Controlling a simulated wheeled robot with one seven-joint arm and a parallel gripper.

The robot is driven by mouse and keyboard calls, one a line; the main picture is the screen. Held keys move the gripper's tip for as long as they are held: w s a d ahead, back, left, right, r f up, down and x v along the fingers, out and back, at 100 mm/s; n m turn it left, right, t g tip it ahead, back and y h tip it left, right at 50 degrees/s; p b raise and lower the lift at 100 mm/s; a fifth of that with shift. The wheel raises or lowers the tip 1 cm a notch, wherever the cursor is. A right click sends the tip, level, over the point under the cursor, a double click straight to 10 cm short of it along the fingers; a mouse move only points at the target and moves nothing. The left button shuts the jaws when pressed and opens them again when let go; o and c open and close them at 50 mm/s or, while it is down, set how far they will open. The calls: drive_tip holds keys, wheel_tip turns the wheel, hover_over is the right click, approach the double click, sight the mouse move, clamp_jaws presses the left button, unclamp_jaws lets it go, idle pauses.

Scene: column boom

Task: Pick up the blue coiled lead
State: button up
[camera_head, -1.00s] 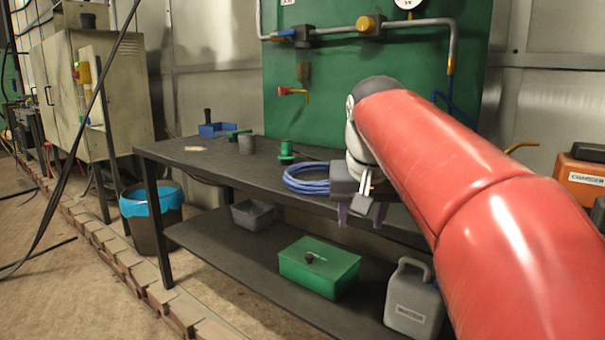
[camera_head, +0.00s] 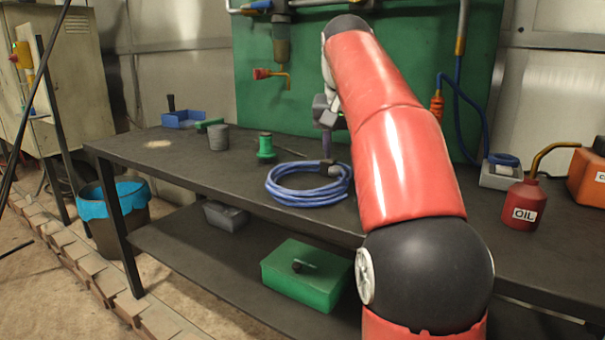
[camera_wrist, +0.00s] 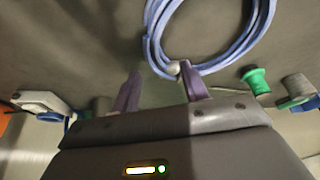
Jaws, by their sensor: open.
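The blue coiled lead (camera_head: 300,203) lies flat on the dark bench top in the head view, with a dark plug end at its back right side. In the wrist view the coil (camera_wrist: 153,30) is at the top, beyond the fingertips, with a pale end showing near the right finger. My gripper (camera_head: 326,140) is just behind the coil in the head view, partly hidden by my red arm. Its purple fingers are apart and empty in the wrist view (camera_wrist: 160,85). The right fingertip overlaps the coil's edge in that view; I cannot tell whether they touch.
A green spool (camera_head: 265,148) and a grey cylinder (camera_head: 218,138) stand left of the coil on the bench (camera_head: 165,165). A blue tray (camera_head: 184,119) is farther left. A red oil can (camera_head: 524,205) and a grey meter (camera_head: 500,176) are right. A green panel (camera_head: 300,90) rises behind.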

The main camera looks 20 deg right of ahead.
sight(346, 174)
drive_tip(key=x, duration=0.4)
drive_tip(key=b+x, duration=0.1)
drive_tip(key=x, duration=0.2)
drive_tip(key=shift+s+d+f, duration=0.15)
drive_tip(key=shift+s, duration=0.2)
drive_tip(key=shift+c, duration=0.3)
clamp_jaws()
